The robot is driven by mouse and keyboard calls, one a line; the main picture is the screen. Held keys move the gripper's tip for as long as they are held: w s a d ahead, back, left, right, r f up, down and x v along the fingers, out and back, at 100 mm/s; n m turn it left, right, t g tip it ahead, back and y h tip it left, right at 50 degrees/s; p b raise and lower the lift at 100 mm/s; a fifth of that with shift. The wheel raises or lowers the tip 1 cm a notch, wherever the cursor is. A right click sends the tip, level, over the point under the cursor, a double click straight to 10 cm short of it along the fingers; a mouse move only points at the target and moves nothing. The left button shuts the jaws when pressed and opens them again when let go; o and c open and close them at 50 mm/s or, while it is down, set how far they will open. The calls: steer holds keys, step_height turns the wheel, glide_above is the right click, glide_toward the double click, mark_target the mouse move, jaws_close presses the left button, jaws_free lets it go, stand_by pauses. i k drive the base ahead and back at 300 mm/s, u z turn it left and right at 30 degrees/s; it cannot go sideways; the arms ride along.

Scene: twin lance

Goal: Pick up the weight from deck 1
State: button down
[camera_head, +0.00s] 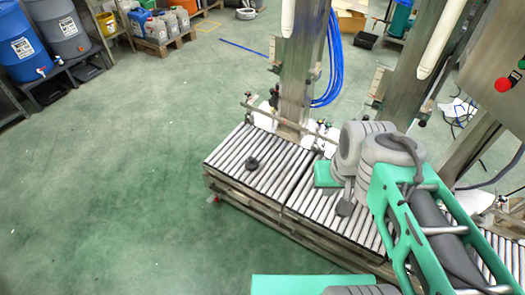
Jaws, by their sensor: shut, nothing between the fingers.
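A small dark weight (252,163) sits on the left roller deck (228,152), near its middle. It is small in the picture and its exact shape is hard to tell. No label shows which deck is deck 1. My gripper (345,208) appears as a small dark end below my grey and green arm, above the right roller deck (312,215). It is shut and empty, to the right of the weight and apart from it. My arm hides part of the right deck.
Steel uprights with blue hoses (332,62) stand behind the decks. A control panel with a red button (502,85) is at the right. Blue and grey barrels (22,48) and jugs on a pallet (150,27) stand far left. The green floor at left is clear.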

mark_target(252, 165)
steer(key=k, duration=0.65)
steer(key=u, duration=0.7)
steer(key=i, duration=0.6)
steer(key=u, duration=0.95)
steer(key=i, duration=1.35)
steer(key=z, duration=0.45)
